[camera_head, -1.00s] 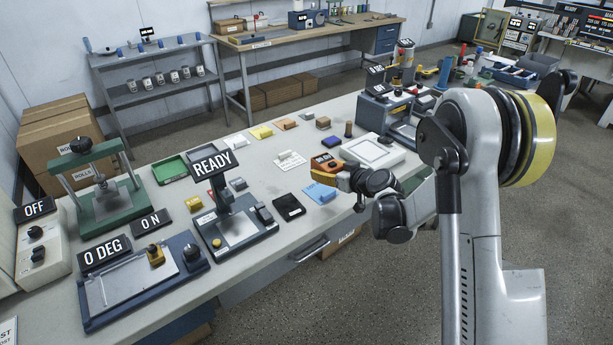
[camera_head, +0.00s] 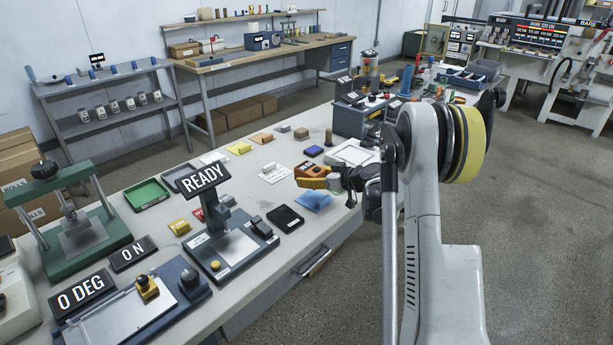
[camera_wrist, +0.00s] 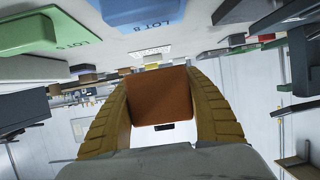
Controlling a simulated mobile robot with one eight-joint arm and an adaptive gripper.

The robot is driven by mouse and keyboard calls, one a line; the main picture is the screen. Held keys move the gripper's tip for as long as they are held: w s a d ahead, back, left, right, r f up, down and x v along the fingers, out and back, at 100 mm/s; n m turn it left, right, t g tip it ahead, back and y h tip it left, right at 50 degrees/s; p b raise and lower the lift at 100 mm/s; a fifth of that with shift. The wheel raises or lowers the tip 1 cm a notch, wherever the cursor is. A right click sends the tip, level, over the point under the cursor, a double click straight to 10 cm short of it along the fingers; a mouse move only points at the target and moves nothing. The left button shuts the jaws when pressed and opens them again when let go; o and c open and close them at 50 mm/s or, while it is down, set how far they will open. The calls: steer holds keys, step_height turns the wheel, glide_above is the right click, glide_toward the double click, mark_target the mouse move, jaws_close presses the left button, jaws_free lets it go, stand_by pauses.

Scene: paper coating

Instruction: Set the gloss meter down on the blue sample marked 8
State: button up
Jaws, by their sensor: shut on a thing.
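The gloss meter is an orange-brown block (camera_head: 312,170); it also shows in the wrist view (camera_wrist: 160,98). My gripper (camera_head: 314,180) is shut on it, with a yellow finger on each side in the wrist view (camera_wrist: 160,110). The blue sample (camera_head: 313,202) lies flat near the table's front edge, just below the meter in the head view. In the wrist view the blue sample (camera_wrist: 135,10) is at the top edge, partly cut off, with a label reading LOT 8. The meter appears apart from it, held above the table.
A green sample (camera_wrist: 40,32) lies beside the blue one; its label number is unclear. A black pad (camera_head: 285,218) and the READY stand (camera_head: 228,250) are to the left. A white framed tray (camera_head: 353,153) lies behind my gripper. A white card (camera_head: 274,173) lies further left.

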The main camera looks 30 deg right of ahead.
mark_target(309, 197)
steer(key=shift+f+b, duration=1.8)
steer(key=shift+f, duration=1.35)
steer(key=o, duration=1.5)
